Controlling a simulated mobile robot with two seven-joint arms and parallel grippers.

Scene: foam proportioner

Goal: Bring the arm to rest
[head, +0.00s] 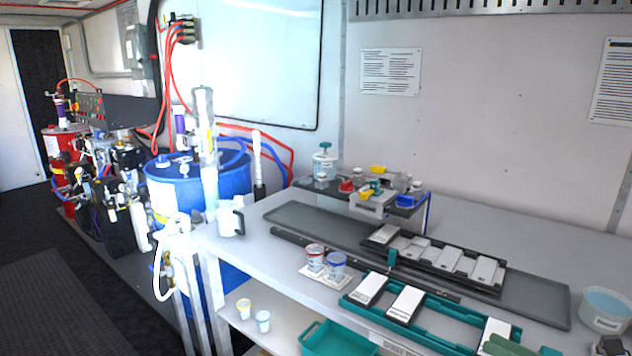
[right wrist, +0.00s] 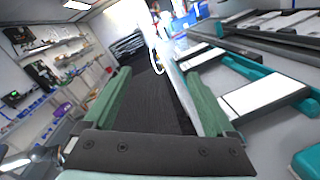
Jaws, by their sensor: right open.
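My right gripper (head: 512,346) shows at the bottom right edge of the head view, beside the teal tray at the front of the bench. In the right wrist view its two green fingers (right wrist: 158,95) stand wide apart with nothing between them. The bench edge and the tray lie to the right of the fingers there, and dark floor shows between them. Whether a finger touches the tray cannot be told. My left gripper is in neither view.
The teal tray (head: 436,321) holds white blocks at the bench's front edge. Behind it lies a grey tray (head: 545,306) with more white blocks. Two small cups stand on the bench (head: 285,262). A tub (head: 606,311) stands at the right. A blue drum (head: 190,185) stands left.

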